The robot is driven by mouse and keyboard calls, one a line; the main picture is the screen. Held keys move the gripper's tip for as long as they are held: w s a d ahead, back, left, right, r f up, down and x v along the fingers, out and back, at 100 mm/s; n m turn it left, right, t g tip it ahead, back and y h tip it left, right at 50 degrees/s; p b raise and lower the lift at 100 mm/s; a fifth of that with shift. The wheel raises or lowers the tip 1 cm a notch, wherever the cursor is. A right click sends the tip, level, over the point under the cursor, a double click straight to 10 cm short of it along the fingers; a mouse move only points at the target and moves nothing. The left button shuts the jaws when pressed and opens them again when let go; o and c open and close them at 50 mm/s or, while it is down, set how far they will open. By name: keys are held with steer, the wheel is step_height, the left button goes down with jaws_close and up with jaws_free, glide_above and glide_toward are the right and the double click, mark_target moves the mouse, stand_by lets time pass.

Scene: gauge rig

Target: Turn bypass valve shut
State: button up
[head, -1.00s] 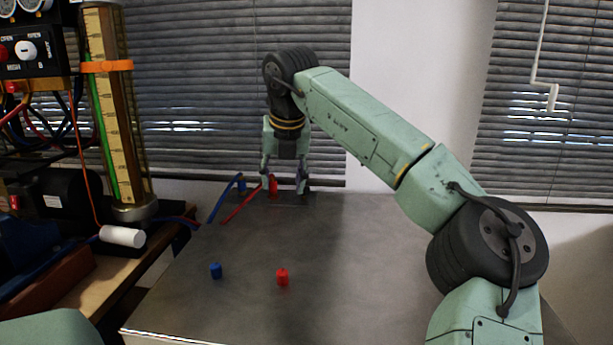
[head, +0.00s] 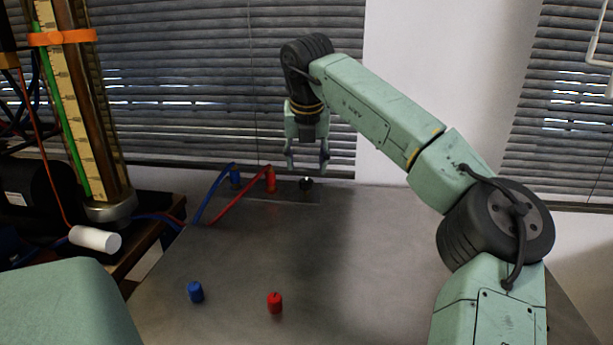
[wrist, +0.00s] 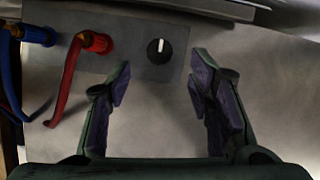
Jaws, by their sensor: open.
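A small black round knob (head: 306,184) sits on a grey plate (head: 290,197) at the far side of the metal table; I take it for the bypass valve. In the wrist view the knob (wrist: 159,51) shows a white mark running up the picture from near its middle. My gripper (head: 307,163) points down above the knob, apart from it. In the wrist view my gripper (wrist: 161,72) has its two fingers spread, with nothing between them. The knob appears beyond the fingertips, between their lines.
A red fitting with hose (head: 270,180) and a blue fitting with hose (head: 235,175) stand left of the knob. A blue cap (head: 195,292) and a red cap (head: 274,303) are on the near table. A gauge column (head: 85,120) stands left. The table's middle is clear.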

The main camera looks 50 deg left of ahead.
mark_target(306, 180)
steer(key=x, duration=0.6)
steer(key=shift+a+f, duration=0.1)
steer(key=shift+w, duration=0.1)
steer(key=shift+c, duration=0.2)
jaws_close()
